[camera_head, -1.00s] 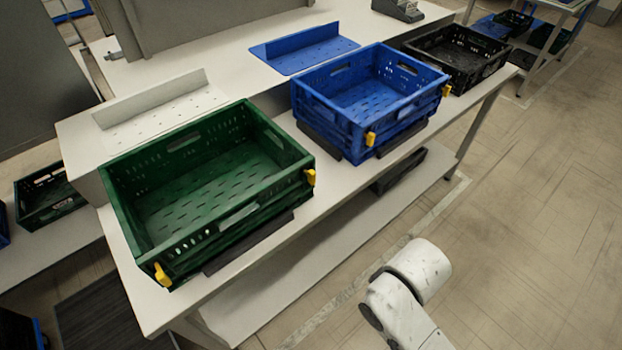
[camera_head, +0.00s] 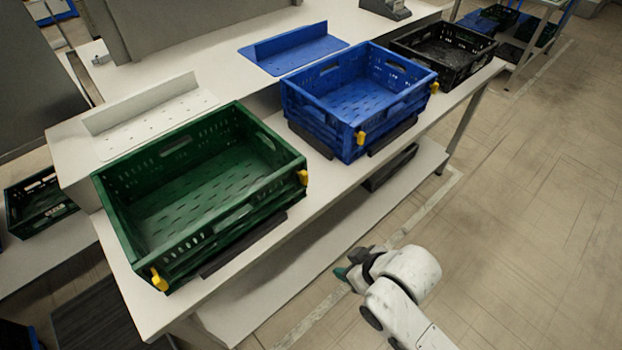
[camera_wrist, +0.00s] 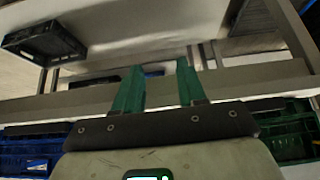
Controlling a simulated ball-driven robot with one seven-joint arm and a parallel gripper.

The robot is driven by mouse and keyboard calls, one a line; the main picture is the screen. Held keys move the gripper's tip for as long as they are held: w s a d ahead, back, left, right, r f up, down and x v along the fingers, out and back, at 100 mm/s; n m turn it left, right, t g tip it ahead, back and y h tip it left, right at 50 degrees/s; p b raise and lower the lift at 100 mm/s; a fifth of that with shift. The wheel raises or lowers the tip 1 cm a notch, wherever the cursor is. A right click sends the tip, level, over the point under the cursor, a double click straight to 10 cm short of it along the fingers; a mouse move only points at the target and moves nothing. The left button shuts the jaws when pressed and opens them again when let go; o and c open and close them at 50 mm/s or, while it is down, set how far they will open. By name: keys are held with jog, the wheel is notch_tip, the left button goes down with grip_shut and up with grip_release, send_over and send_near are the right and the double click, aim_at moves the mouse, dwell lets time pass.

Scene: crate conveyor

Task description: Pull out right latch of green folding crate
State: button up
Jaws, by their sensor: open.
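The green folding crate (camera_head: 205,241) stands open and unfolded on the white table at the left in the head view. Its right yellow latch (camera_head: 303,178) is at the right front corner, and its left yellow latch (camera_head: 159,281) is at the left front corner. My gripper (camera_head: 342,274) is in front of the table, below and right of the right latch and apart from it. In the wrist view my gripper (camera_wrist: 159,68) has two green fingers spread apart with nothing between them.
A blue crate (camera_head: 345,141) with yellow latches stands to the right, with a black crate (camera_head: 480,68) beyond. The table's front edge and lower shelf (camera_head: 290,268) lie near my arm. A black crate is on the shelf (camera_wrist: 42,45). The floor at right is clear.

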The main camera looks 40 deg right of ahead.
jog(key=w+d+r+t+p, duration=0.1)
jog(key=w+d+r+t, duration=0.1)
jog(key=w+r+t, duration=0.35)
jog(key=t+p, duration=0.1)
jog(key=t, duration=0.5)
send_near(307, 179)
jog(key=w+p, duration=0.2)
jog(key=w, duration=0.6)
jog(key=shift+w, duration=0.2)
jog(key=shift+r, duration=0.1)
jog(key=shift+c, duration=0.4)
grip_shut()
